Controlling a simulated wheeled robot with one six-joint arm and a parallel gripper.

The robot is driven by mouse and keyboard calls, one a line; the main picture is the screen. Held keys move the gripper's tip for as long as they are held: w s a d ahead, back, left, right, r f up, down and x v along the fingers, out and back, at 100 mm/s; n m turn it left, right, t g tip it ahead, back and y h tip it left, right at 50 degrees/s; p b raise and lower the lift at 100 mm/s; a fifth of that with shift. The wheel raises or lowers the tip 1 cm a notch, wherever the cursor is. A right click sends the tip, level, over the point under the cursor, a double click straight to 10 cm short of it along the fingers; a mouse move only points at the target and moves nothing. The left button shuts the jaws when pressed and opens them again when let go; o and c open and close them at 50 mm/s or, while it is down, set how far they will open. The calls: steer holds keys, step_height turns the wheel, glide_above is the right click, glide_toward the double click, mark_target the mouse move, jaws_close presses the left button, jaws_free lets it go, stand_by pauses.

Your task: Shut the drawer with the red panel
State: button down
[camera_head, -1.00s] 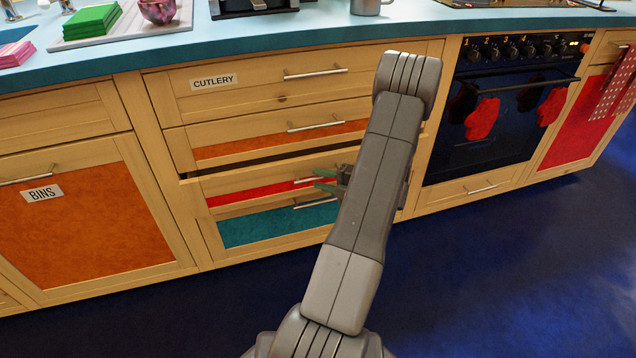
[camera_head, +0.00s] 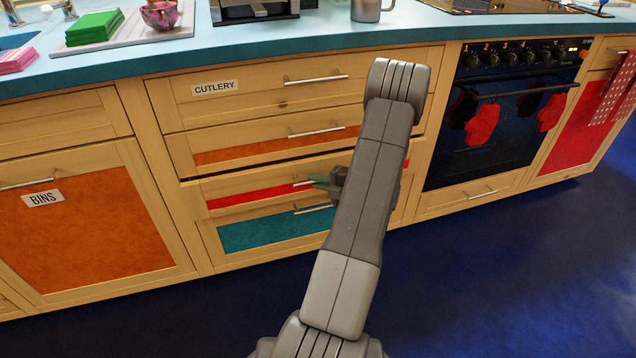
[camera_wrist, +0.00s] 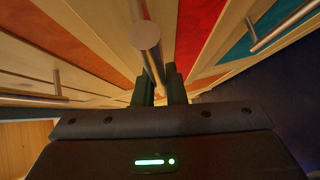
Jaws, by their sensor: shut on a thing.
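The drawer with the red panel (camera_head: 236,198) is the third one down, between an orange-panel drawer and a teal-panel drawer. Its front stands slightly proud, with a narrow dark gap above it. My gripper (camera_head: 326,182) is at its bar handle, partly hidden by my arm. In the wrist view my gripper (camera_wrist: 160,88) has its two fingers on either side of the handle (camera_wrist: 148,45), shut on it. The red panel also shows in the wrist view (camera_wrist: 196,30). My arm covers the right part of the drawer front.
The teal-panel drawer (camera_head: 265,232) is below and the orange-panel drawer (camera_head: 235,153) above, each with its own bar handle. The bins cupboard (camera_head: 90,230) is left and the oven (camera_head: 490,125) right. The blue floor (camera_head: 480,270) in front is clear.

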steer(key=shift+w+a+p, duration=0.25)
steer(key=shift+w, duration=0.55)
steer(key=shift+w+a+p, duration=0.2)
steer(key=shift+w, duration=0.55)
steer(key=shift+r, duration=0.1)
steer(key=c, duration=1.5)
jaws_free()
steer(key=shift+w, duration=0.1)
steer(key=p+v, duration=0.3)
steer(key=v, duration=1)
steer(key=shift+s+d+p, duration=0.25)
steer(key=shift+s+p, duration=0.05)
steer(key=shift+p, duration=0.1)
